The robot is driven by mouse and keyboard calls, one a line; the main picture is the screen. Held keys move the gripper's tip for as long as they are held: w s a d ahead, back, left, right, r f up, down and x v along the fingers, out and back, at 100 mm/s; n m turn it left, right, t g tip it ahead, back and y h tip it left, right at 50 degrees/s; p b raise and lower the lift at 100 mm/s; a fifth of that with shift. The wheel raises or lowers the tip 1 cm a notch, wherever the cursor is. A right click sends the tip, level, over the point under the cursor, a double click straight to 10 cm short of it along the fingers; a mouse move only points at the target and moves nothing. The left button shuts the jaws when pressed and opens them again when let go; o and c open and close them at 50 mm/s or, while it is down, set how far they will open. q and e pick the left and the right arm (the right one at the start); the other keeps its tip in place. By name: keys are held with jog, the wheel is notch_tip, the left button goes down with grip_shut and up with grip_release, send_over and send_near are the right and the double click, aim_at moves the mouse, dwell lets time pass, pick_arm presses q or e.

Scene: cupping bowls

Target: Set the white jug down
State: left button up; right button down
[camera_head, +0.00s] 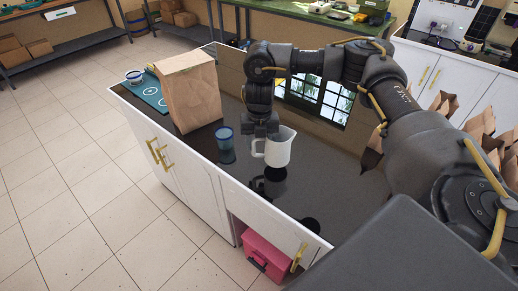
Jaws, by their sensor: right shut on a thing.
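The white jug (279,149) is upright at the middle of the dark glossy counter, with its handle on the left. My right gripper (261,137) is at the jug's left side, shut on its handle. The jug's base is at or just above the counter; I cannot tell if it touches. My left gripper is not in view.
A blue cup (225,143) stands just left of the jug. A tall brown paper bag (189,92) stands behind it, beside a teal mat (149,91) with a blue and white bowl (134,77). The glossy counter (310,175) is clear right of the jug.

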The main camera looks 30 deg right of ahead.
jog(key=shift+w+d+f+p, duration=0.1)
jog(key=shift+f+p, duration=0.05)
jog(key=shift+f, duration=0.75)
jog(key=shift+w+d+f+p, duration=0.1)
jog(key=shift+f+p, duration=0.05)
jog(key=shift+f, duration=0.75)
jog(key=shift+s, duration=0.1)
jog(key=shift+f, duration=0.2)
jog(key=c, duration=0.7)
grip_release()
jog(key=shift+r, duration=0.5)
notch_tip(320, 180, up, 12)
jog(key=shift+f+b, duration=0.25)
jog(key=shift+b, duration=0.05)
